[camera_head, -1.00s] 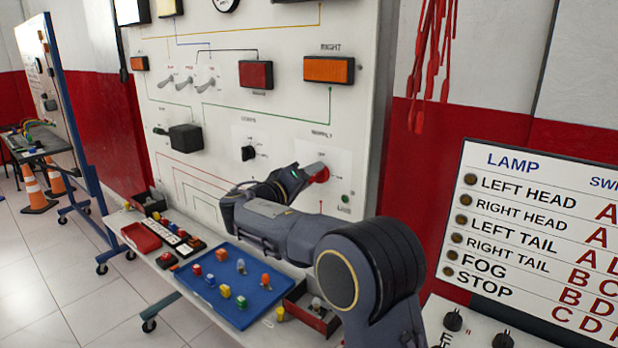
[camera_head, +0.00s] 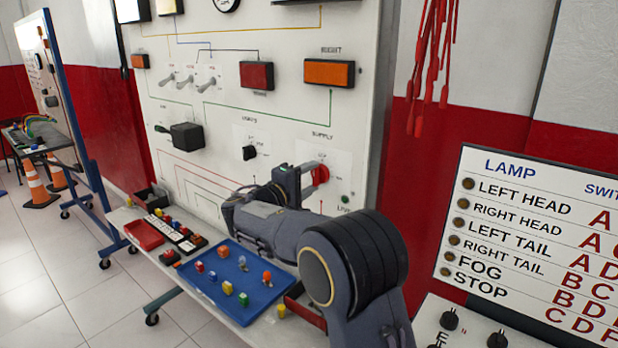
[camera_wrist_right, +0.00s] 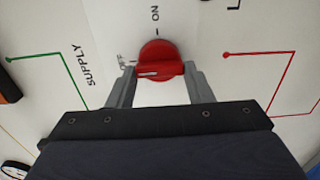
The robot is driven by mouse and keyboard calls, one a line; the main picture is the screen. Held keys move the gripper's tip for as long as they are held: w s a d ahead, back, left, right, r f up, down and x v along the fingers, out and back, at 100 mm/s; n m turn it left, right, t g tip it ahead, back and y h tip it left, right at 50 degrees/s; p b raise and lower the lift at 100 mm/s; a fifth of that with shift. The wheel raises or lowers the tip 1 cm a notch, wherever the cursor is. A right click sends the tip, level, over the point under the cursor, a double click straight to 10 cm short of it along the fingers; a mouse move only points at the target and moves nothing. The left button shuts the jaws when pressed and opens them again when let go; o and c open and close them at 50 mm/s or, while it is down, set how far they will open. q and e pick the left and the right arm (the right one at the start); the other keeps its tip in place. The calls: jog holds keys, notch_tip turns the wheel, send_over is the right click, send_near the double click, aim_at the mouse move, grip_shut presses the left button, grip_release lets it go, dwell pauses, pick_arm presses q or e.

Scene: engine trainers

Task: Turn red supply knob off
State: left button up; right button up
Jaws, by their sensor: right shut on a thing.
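The red supply knob (camera_head: 320,174) is on the white panel under the word SUPPLY in the head view. In the right wrist view, the round red knob (camera_wrist_right: 158,50) has a raised bar with a pale pointer line on its left part, toward a small label partly hidden by a finger. The ON label is above it. My right gripper (camera_head: 313,175) is shut on the knob, with one finger at each end of the bar in the wrist view (camera_wrist_right: 160,72). My left gripper is not in view.
A black knob (camera_head: 249,153) is left of the supply knob. A blue tray (camera_head: 215,290) with several small coloured parts lies on the bench below my right arm. A lamp chart board (camera_head: 540,240) stands at the right. Red leads (camera_head: 432,60) hang at upper right.

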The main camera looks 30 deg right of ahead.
dwell(0.4)
jog(key=o, duration=1)
jog(key=b+v, duration=0.1)
jog(key=v, duration=0.7)
jog(key=shift+d, duration=0.15)
